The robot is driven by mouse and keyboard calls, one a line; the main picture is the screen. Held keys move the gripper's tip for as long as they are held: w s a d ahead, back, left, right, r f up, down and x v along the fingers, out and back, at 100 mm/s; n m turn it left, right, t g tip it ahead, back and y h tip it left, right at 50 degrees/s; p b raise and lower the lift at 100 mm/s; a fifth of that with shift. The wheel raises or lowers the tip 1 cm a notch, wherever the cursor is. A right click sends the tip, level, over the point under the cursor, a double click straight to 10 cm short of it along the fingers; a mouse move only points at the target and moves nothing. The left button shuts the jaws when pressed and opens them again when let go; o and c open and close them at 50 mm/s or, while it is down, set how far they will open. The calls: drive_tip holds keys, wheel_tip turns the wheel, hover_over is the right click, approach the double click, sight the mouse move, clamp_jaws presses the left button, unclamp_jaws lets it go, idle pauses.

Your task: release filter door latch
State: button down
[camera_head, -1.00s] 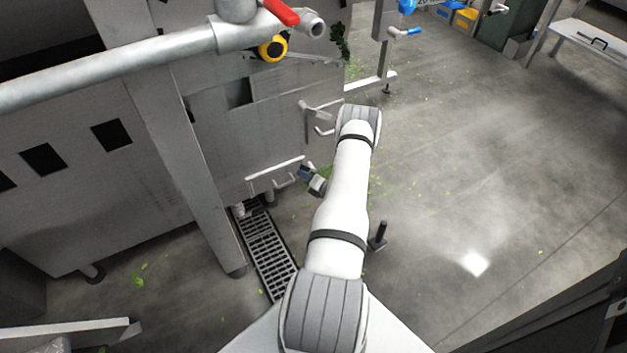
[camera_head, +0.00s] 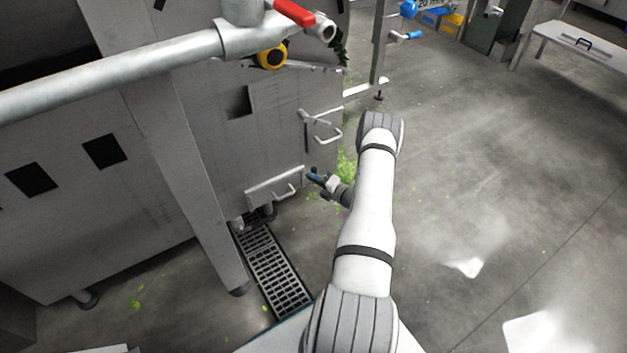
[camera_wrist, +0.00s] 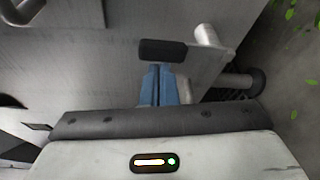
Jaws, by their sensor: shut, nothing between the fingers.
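A small low metal door panel (camera_head: 262,190) with a bar handle (camera_head: 286,190) is on the side of the grey machine, above the floor drain. My gripper (camera_head: 314,178) is shut and empty, its blue fingers just right of the panel's upper right end. In the wrist view the shut blue fingers (camera_wrist: 158,84) point at a dark rectangular block (camera_wrist: 163,50), which may be the latch. I cannot tell whether they touch it. A metal plate (camera_wrist: 205,66) and a short round metal post (camera_wrist: 206,35) lie just right of the block.
Another bar handle (camera_head: 327,133) sits on the machine above my gripper. A pipe with a red lever (camera_head: 290,12) crosses the upper left. A floor drain grate (camera_head: 272,270) lies below the panel. Green scraps (camera_head: 347,167) lie on the floor. The floor to the right is largely open.

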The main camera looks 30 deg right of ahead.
drive_tip(key=shift+w+r, duration=0.15)
idle(0.3)
drive_tip(key=a+p, duration=0.1)
drive_tip(key=a, duration=0.3)
drive_tip(key=p+v, duration=0.2)
drive_tip(key=v, duration=0.8)
drive_tip(key=shift+f+p, duration=0.4)
